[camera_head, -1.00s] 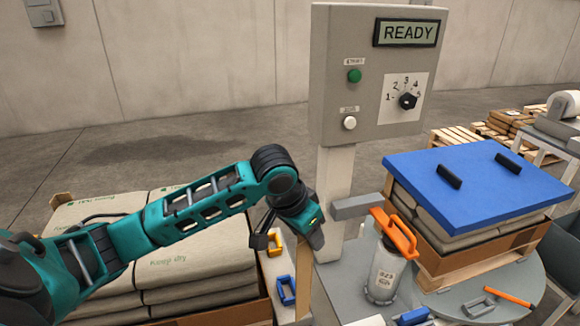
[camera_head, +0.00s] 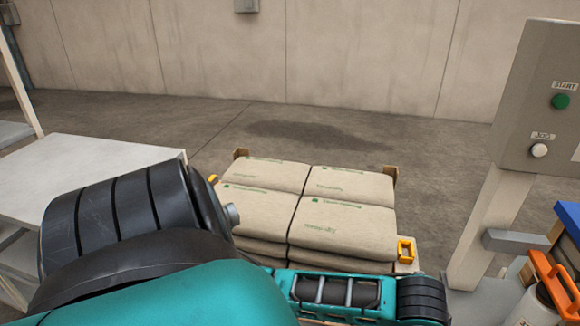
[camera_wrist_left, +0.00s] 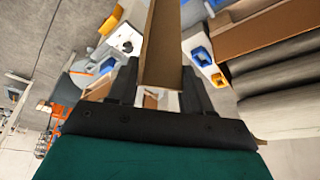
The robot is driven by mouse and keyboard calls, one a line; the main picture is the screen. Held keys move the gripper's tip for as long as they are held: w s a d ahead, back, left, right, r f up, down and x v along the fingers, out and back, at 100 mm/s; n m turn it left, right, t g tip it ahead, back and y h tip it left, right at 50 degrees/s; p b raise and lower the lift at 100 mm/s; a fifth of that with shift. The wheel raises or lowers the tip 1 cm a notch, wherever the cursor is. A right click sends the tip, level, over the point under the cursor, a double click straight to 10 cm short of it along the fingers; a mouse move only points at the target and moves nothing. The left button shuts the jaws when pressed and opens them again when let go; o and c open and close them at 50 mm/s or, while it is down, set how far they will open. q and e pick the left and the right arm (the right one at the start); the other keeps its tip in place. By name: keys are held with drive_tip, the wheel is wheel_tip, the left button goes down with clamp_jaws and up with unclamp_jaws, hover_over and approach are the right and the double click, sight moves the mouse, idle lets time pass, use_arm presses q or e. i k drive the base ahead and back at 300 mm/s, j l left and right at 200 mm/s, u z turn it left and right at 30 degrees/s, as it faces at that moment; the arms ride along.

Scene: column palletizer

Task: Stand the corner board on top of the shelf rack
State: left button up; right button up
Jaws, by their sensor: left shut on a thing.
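The corner board (camera_wrist_left: 162,45) is a long brown angled strip in the left wrist view. My left gripper (camera_wrist_left: 158,85) is shut on it, with one dark finger on each side; the board runs up out of that view. In the head view my left arm crosses the lower part, and its gripper and the held board are hidden or out of frame. A pale grey shelf unit (camera_head: 100,165), which looks like the shelf rack, stands at the left with a flat, bare-looking top, partly covered by my arm. My right gripper is not in view.
A stack of tan sacks (camera_head: 345,220) stands mid-picture with brown posts (camera_head: 390,173) at its corners and a yellow clip (camera_head: 405,249). A grey control box (camera_head: 545,100) on a post and an orange-handled item (camera_head: 557,280) are at the right. Floor behind is clear.

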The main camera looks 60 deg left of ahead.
sight(63, 193)
drive_tip(key=k+j+u, duration=0.2)
drive_tip(key=k, duration=0.5)
drive_tip(key=k+j, duration=0.25)
drive_tip(key=k+j+u, duration=0.15)
drive_tip(key=j, duration=0.25)
drive_tip(key=k+j, duration=0.3)
drive_tip(key=k+j+u, duration=0.15)
drive_tip(key=j, duration=0.25)
drive_tip(key=k+j, duration=0.25)
drive_tip(key=k+j+u, duration=0.15)
drive_tip(key=j, duration=0.35)
drive_tip(key=k+j, duration=0.25)
drive_tip(key=j+u, duration=0.05)
drive_tip(key=j, duration=0.05)
